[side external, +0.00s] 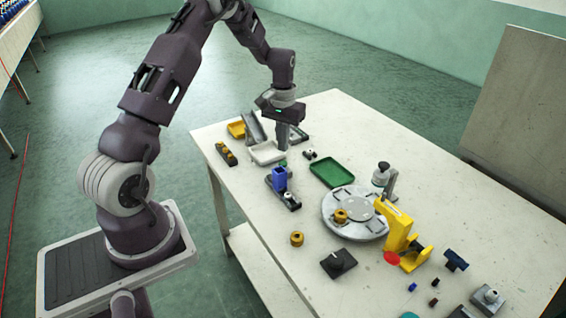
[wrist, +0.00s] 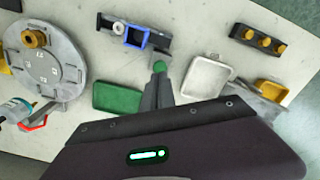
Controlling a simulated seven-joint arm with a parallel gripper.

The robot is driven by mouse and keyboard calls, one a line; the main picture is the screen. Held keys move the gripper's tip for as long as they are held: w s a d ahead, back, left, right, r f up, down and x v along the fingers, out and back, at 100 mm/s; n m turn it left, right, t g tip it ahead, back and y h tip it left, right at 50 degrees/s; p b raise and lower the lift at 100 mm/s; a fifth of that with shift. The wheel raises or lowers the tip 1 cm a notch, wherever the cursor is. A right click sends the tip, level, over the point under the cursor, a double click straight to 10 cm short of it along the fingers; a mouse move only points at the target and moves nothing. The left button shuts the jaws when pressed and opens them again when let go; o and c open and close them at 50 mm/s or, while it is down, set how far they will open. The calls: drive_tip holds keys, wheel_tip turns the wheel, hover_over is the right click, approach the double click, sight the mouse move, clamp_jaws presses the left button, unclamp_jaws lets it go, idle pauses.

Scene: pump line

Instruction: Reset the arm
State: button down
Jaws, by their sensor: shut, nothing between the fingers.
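My gripper (side external: 283,142) is shut and empty, with its fingers pointing down above the far left part of the white table (side external: 450,225). In the wrist view its closed fingers (wrist: 158,80) show between the green tray and the white tray. A small green thing (wrist: 159,66) shows at the fingertips; I cannot tell its height relative to them. My arm reaches over from the left of the table.
Near my gripper are a white tray (side external: 265,153), a green tray (side external: 332,172), a blue open box (side external: 279,180) on a dark fixture and a yellow tray (side external: 236,129). A round grey turntable (side external: 355,228) and yellow bracket (side external: 397,228) stand rightward. The right table edge has free room.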

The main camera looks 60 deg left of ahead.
drive_tip(key=shift+r, duration=0.65)
drive_tip(key=shift+r, duration=0.1)
drive_tip(key=s+d+r+m+t, duration=0.1)
drive_tip(key=s+d+r, duration=0.2)
drive_tip(key=d+r, duration=0.45)
drive_tip(key=s+d+r+m+t, duration=0.1)
drive_tip(key=s+d+r, duration=0.3)
drive_tip(key=r, duration=0.6)
drive_tip(key=s+d+r+m+t, duration=0.1)
drive_tip(key=s+d+r+m, duration=0.1)
drive_tip(key=s+d, duration=0.4)
drive_tip(key=s+d+r+m+t, duration=0.2)
drive_tip(key=s+d, duration=0.4)
drive_tip(key=s, duration=0.7)
drive_tip(key=shift+s+t, duration=0.15)
drive_tip(key=shift+t, duration=0.15)
